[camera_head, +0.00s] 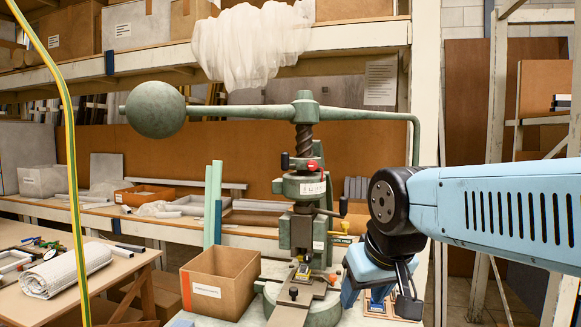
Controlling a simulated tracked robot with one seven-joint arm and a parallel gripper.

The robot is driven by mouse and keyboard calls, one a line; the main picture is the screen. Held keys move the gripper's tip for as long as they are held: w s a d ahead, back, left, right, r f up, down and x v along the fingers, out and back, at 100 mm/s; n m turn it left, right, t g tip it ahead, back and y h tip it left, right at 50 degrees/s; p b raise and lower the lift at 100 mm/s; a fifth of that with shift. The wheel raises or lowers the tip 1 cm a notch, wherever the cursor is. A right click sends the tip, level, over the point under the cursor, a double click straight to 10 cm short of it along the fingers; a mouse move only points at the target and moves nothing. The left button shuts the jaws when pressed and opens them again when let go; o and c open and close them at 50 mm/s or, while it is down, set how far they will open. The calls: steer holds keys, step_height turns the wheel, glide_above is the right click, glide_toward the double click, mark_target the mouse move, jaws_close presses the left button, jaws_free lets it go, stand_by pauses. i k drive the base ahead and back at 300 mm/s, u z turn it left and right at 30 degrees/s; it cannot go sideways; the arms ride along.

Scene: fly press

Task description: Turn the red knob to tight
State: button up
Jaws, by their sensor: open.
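The green fly press (310,186) stands in the middle of the view, with a ball weight (155,110) at the left end of its top arm. My gripper (379,298) points down at the lower right, to the right of the press and well below the red knob. It is open and apart from the knob. Nothing shows held in it, though the fingers partly hide what lies behind them.
A black-ended lever (285,160) sticks out left of the knob, and a handle (343,206) sticks out at the right below it. An open cardboard box (218,284) stands left of the press base. A yellow-green cable (66,130) hangs at the far left.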

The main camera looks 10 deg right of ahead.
mark_target(311, 165)
steer(key=u, duration=0.7)
steer(key=k, duration=1.05)
steer(key=z, duration=0.6)
steer(key=i, duration=1)
steer(key=u, duration=0.05)
